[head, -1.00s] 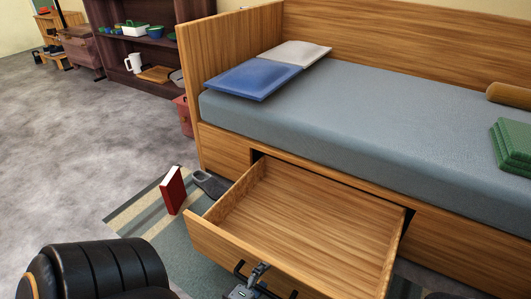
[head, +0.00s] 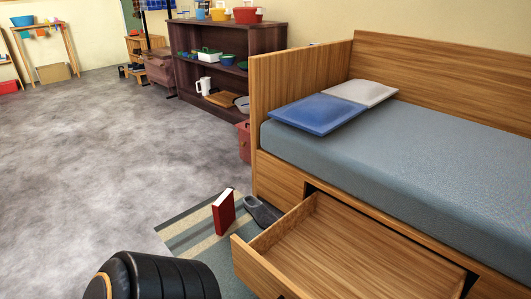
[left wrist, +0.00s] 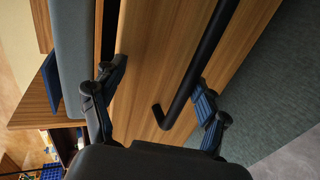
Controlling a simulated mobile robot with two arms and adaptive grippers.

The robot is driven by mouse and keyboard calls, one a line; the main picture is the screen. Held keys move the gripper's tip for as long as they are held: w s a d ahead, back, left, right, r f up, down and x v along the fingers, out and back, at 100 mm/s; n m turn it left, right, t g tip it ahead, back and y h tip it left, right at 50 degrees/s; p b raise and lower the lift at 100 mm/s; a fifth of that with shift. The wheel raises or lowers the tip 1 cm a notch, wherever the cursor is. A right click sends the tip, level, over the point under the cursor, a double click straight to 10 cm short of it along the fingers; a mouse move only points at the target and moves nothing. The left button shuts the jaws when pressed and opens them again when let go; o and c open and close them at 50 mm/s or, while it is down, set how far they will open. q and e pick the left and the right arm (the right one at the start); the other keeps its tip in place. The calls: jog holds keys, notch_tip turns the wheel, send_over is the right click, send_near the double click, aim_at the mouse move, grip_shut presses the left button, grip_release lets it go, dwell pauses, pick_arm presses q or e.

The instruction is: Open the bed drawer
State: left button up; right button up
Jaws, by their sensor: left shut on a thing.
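The bed drawer (head: 370,255) is pulled well out from under the bed (head: 400,165), and its bare wooden inside shows. Its front panel (head: 262,272) runs off the bottom edge of the head view. In the left wrist view, the black bar handle (left wrist: 205,58) crosses the wooden drawer front. My left gripper (left wrist: 160,75) is at the handle, one finger on each side, and is shut on it. The exact contact is hard to see. The left gripper is below the head view's edge. My right gripper is in neither view.
A red book (head: 223,212) stands on the striped rug (head: 190,232) left of the drawer, beside a grey slipper (head: 261,211). A dark shelf (head: 222,88) and a red bin (head: 243,140) stand beyond. The grey floor at left is clear.

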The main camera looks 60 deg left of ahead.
pick_arm(q)
jog(key=shift+s+r, duration=0.25)
jog(key=shift+r, duration=0.6)
jog(key=shift+c, duration=0.9)
jog(key=shift+s+d+r, duration=0.15)
jog(key=shift+s+r, duration=0.1)
jog(key=shift+s, duration=0.4)
jog(key=shift+c, duration=0.4)
jog(key=f+p+v, duration=0.1)
jog(key=f+v, duration=0.1)
jog(key=v, duration=1)
jog(key=shift+s+d, duration=0.25)
jog(key=shift+s, duration=0.35)
jog(key=shift+p, duration=0.45)
